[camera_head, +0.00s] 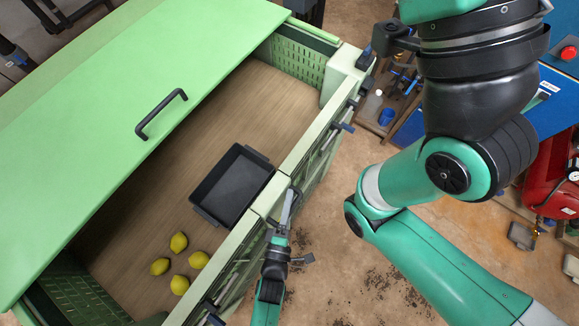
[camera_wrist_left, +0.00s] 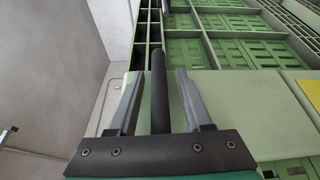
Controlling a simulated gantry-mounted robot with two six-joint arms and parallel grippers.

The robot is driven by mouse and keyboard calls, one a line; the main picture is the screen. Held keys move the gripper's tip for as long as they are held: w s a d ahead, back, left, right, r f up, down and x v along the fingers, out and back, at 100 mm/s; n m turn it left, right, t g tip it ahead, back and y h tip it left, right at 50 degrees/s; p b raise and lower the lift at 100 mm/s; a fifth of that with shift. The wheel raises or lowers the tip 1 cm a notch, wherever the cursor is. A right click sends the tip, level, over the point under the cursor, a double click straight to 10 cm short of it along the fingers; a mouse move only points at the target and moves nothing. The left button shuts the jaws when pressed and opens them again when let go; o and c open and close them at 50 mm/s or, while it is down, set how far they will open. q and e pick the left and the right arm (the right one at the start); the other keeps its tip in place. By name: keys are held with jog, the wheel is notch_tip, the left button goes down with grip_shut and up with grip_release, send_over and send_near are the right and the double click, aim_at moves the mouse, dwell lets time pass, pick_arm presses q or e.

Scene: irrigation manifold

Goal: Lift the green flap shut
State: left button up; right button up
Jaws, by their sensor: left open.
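In the head view a large light green panel (camera_head: 110,90) with a black bar handle (camera_head: 161,114) lies over the left part of a green-walled bin. The bin's pale green front rim (camera_head: 310,146) runs diagonally, with slatted green parts on its outer side. I cannot tell which green part is the flap. My left gripper (camera_head: 290,207) is at this front rim, beside the black tray. In the left wrist view its two grey fingers (camera_wrist_left: 158,95) stand apart. A dark round bar (camera_wrist_left: 158,88) shows between them, with gaps on both sides. My right gripper is not in view.
A black tray (camera_head: 222,170) and several yellow-green lemons (camera_head: 179,242) lie on the bin's brown floor (camera_head: 205,123). A blue cabinet (camera_head: 552,110) and a red tank (camera_head: 553,180) stand at the right. Dirt-spotted floor (camera_head: 345,270) is open below the front.

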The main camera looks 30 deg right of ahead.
pick_arm(q)
jog(key=p+v, duration=0.1)
jog(key=v, duration=1)
jog(key=shift+s+a+p, duration=0.25)
jog(key=shift+p, duration=0.05)
jog(key=shift+f, duration=0.1)
